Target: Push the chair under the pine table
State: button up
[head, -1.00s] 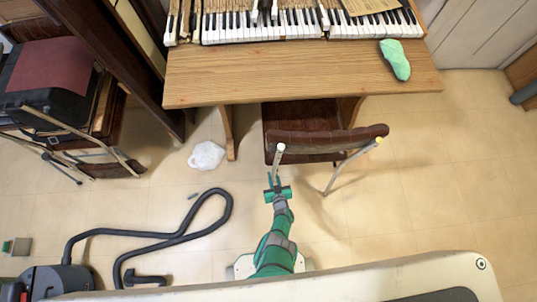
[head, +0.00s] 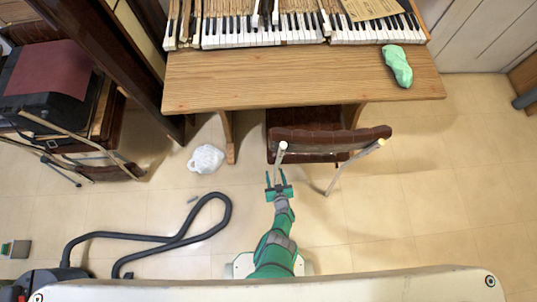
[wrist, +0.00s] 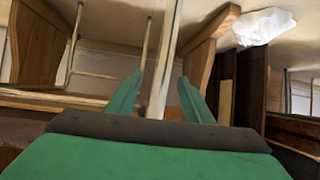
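The pine table (head: 270,85) stands at the top of the head view, its front edge facing me. The brown padded chair (head: 335,140) is at this edge. Part of its seat is hidden beneath the tabletop, and its backrest is out on my side. Its pale metal legs stick out toward me. My gripper (head: 279,178) is just in front of the chair's left pale leg end. In the wrist view the green fingers (wrist: 160,95) are apart, with a pale pole (wrist: 163,60) between them, clear of both fingers. Contact with the chair cannot be told.
Piano keys (head: 240,30) and a green cloth (head: 397,66) lie on the table. A crumpled white thing (head: 206,159) is on the floor by the table's left leg (head: 229,140). A black vacuum hose (head: 150,238) lies lower left. The floor at right is clear.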

jog(key=shift+s+a+f, duration=0.1)
jog(key=shift+s+a, duration=0.15)
jog(key=shift+a, duration=0.05)
jog(key=s+d, duration=0.1)
jog(key=s, duration=0.8)
jog(key=shift+s+d, duration=0.4)
dwell(0.4)
